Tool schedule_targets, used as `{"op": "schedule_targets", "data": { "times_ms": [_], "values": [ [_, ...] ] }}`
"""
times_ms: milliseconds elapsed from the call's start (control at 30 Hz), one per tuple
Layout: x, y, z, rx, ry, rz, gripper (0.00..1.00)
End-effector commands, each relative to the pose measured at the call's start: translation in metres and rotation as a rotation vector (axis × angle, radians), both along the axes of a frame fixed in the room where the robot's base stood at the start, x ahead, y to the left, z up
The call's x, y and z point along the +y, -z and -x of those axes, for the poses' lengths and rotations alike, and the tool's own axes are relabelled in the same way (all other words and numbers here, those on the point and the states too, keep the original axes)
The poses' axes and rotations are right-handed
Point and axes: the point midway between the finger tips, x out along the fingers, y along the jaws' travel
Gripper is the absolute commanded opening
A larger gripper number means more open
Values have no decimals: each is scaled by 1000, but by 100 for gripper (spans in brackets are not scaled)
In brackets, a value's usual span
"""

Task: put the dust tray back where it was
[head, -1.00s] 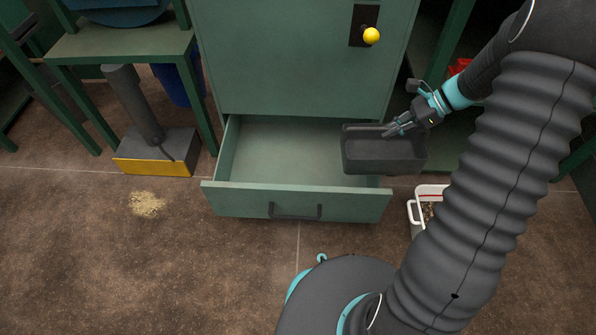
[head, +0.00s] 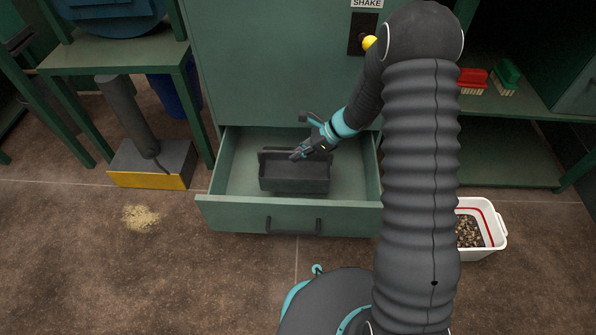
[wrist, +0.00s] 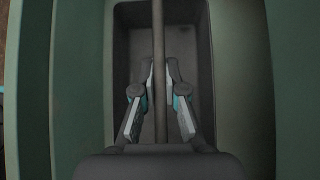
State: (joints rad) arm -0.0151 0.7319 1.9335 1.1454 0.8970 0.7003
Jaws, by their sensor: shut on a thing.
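The dust tray (head: 293,182) is a dark grey open box. In the head view it is inside the open green drawer (head: 232,212), near the middle; I cannot tell whether it touches the drawer floor. The inside looks empty. The drawer walls show on both sides of the tray.
The green cabinet (head: 280,70) with a yellow knob (head: 368,42) rises behind the drawer. A white bin (head: 484,251) with bits in it stands at the right. Red (head: 473,80) and green (head: 506,76) brushes lie on a shelf. A pale dust pile (head: 140,217) is on the floor.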

Motion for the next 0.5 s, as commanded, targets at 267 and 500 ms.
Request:
{"op": "schedule_targets", "data": {
  "times_ms": [267,500],
  "values": [
    [1,24,0,-1,-1,-1,0],
    [0,54,0,-1,-2,0,0]
  ]
}}
